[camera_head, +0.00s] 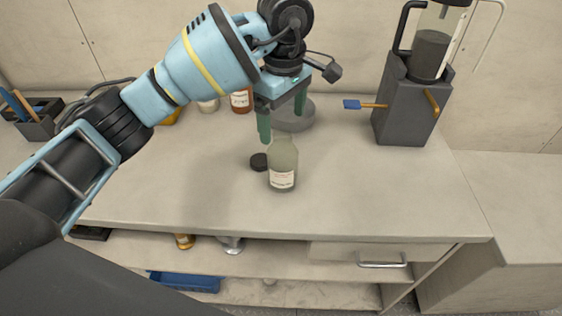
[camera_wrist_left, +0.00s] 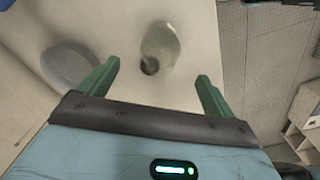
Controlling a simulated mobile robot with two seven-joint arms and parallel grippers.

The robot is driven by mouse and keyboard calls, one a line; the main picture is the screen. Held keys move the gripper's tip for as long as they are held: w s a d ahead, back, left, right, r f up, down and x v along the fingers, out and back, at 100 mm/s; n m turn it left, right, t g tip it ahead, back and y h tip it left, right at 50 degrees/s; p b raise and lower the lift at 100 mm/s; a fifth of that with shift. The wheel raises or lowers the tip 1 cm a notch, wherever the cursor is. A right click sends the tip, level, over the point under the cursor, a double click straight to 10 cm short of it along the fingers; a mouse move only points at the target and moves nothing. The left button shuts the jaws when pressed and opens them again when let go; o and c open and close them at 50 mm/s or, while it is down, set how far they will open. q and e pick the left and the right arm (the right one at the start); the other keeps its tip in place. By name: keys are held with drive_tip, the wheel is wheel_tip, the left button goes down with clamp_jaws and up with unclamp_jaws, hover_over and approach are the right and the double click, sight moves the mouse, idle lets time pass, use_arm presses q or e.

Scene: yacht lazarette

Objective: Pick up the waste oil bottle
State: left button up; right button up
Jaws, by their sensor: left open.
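A cloudy grey-green bottle with a pale label (camera_head: 282,165), which looks like the waste oil bottle, stands upright on the worktop. A small black cap-like disc (camera_head: 259,162) lies just left of it. My left gripper (camera_head: 281,117) is open and empty, above and behind the bottle, with its green fingers pointing down. In the left wrist view, the bottle (camera_wrist_left: 161,40) shows ahead of the gap between the fingertips (camera_wrist_left: 158,70), apart from them. The label's print is too small to read. My right gripper is not in view.
A round grey dish (camera_head: 305,118) sits behind the gripper. A dark grey stand (camera_head: 402,110) with a jug is at the back right. An amber bottle (camera_head: 241,101) stands at the back. The worktop (camera_head: 350,190) is clear right of the bottle; its front edge is near.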

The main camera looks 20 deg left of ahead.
sight(283, 135)
use_arm(q)
drive_tip(key=shift+f, duration=1.35)
drive_tip(key=shift+f+p, duration=0.4)
drive_tip(key=shift+f, duration=2.15)
drive_tip(key=shift+c, duration=0.3)
drive_tip(key=c, duration=1.3)
drive_tip(key=shift+r, duration=0.1)
